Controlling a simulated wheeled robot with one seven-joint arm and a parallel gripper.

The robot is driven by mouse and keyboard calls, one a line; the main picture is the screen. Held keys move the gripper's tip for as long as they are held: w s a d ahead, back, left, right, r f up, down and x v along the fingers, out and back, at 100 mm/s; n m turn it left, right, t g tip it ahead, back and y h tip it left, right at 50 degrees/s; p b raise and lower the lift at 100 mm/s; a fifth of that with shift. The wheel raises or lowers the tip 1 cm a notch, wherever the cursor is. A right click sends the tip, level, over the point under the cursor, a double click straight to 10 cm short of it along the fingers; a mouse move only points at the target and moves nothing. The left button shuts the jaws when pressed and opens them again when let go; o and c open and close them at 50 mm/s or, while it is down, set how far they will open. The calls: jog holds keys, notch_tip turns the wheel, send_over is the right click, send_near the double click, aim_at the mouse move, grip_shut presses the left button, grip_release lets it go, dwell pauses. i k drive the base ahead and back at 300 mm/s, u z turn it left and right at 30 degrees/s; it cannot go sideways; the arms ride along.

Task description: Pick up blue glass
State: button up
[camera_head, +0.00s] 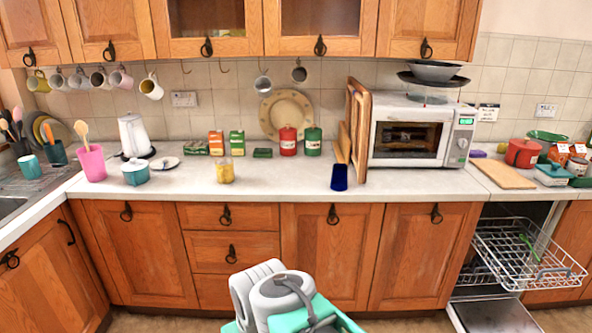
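The blue glass (339,178) is a small dark blue tumbler. It stands upright near the front edge of the white counter (285,182), just left of the wooden boards and the microwave. Nothing touches it and its front is fully in view. A grey and teal part of my own body shows at the bottom middle, below the counter and well apart from the glass. No fingers of my gripper can be made out in this view.
Wooden boards (358,130) lean upright against the microwave (412,132), close right of the glass. A yellow jar (225,172) stands to its left; red (288,141) and green (313,141) canisters stand behind. A dishwasher rack (528,255) is pulled out at right. The counter around the glass's left side is clear.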

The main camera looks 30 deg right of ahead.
aim_at(339, 176)
jog(key=u, duration=0.25)
jog(key=i, duration=1.05)
jog(key=z, duration=0.75)
jog(key=i, duration=0.7)
jog(key=z, duration=0.6)
